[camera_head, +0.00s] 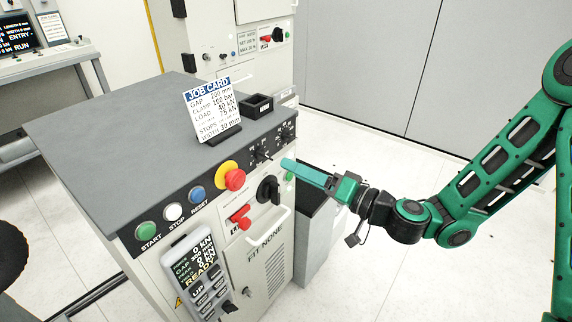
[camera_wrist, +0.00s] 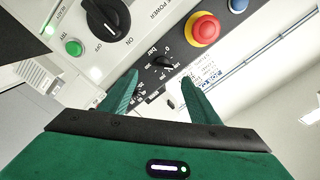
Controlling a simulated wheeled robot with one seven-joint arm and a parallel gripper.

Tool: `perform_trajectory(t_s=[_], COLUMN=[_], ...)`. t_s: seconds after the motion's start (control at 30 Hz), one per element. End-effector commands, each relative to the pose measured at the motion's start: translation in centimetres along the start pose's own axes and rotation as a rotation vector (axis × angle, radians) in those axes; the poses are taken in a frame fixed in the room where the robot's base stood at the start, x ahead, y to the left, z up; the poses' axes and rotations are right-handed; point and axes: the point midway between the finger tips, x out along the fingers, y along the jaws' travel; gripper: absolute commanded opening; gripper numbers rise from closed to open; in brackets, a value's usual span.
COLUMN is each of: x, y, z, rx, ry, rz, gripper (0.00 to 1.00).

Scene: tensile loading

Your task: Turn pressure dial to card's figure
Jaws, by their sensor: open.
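The job card (camera_head: 208,110) leans on a dark stand on the grey console top; its clamp line appears to read 100 bar. Small black dials (camera_head: 262,153) sit on the dark strip of the console front. In the wrist view a black dial (camera_wrist: 163,62) with a white pointer and a "bar" scale shows between my fingertips; its exact setting is too small to read. My gripper (camera_wrist: 158,76) is open and empty, its fingers either side of the dial in that view. In the head view my gripper (camera_head: 288,164) is at the console's right front; contact with the dial cannot be told.
A red emergency button (camera_head: 235,178) with a yellow collar and a black power switch (camera_head: 268,190) stick out near the dials. A handheld pendant (camera_head: 197,270) hangs on the front.

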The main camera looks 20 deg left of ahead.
Motion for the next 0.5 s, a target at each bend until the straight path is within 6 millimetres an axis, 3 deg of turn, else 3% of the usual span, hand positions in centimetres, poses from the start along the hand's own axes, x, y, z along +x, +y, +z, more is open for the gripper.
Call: perform_trajectory(t_s=[0.2, 0.5], x=[-2.1, -2.4], y=[0.1, 0.1], z=[0.0, 0.0], rx=[0.001, 0.0], ry=[-0.001, -0.001], rz=[0.002, 0.0], gripper=[0.56, 0.56])
